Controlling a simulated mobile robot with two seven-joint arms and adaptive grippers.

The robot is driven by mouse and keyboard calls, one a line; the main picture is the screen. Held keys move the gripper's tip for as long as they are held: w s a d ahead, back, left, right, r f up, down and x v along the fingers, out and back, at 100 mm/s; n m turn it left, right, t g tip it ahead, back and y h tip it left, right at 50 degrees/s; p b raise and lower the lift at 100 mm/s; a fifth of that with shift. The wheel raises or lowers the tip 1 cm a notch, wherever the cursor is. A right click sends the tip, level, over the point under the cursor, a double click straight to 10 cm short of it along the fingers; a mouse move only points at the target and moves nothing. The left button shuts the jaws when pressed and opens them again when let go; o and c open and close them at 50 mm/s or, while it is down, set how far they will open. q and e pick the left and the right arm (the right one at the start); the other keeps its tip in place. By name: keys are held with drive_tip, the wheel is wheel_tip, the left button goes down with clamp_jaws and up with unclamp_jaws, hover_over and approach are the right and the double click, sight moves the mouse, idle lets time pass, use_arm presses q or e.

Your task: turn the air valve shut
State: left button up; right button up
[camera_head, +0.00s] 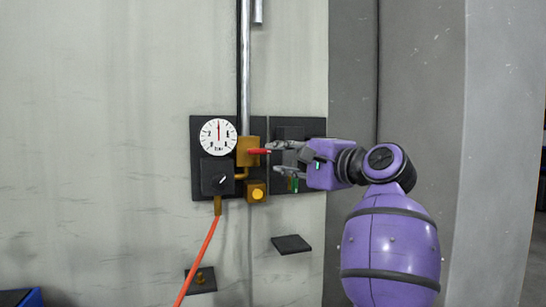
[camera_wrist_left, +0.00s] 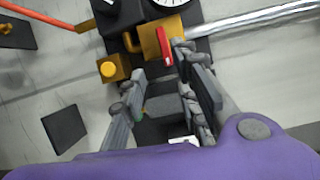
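The air valve is a brass block (camera_head: 246,146) at the foot of a vertical metal pipe, with a red handle (camera_head: 259,151) pointing right, across the pipe. In the left wrist view the red handle (camera_wrist_left: 165,46) lies on the brass block (camera_wrist_left: 149,40), just beyond the fingers. My left gripper (camera_head: 272,158) is to the right of the valve, its fingers spread and nothing between them. Its upper fingertip is very close to the handle's end; I cannot tell whether they touch. The open fingers also show in the left wrist view (camera_wrist_left: 161,67). My right gripper is not in view.
A round gauge (camera_head: 218,137) sits upper left of the valve, above a black box (camera_head: 217,177). A brass block with a yellow button (camera_head: 256,193) is below. An orange hose (camera_head: 197,262) runs down. A dark plate (camera_head: 291,244) juts out lower right.

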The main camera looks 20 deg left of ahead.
sight(262, 152)
use_arm(q)
drive_tip(key=shift+n, duration=0.5)
drive_tip(key=a, duration=0.1)
drive_tip(key=w+a+p, duration=0.1)
drive_tip(key=a, duration=0.1)
drive_tip(key=a+r, duration=0.1)
drive_tip(key=shift+w+a, duration=0.15)
drive_tip(key=shift+a, duration=0.15)
drive_tip(key=shift+w+a+r, duration=0.15)
drive_tip(key=shift+a, duration=0.3)
drive_tip(key=shift+w+a, duration=0.2)
drive_tip(key=shift+w, duration=0.1)
drive_tip(key=shift+s, duration=0.1)
drive_tip(key=c, duration=0.6)
clamp_jaws()
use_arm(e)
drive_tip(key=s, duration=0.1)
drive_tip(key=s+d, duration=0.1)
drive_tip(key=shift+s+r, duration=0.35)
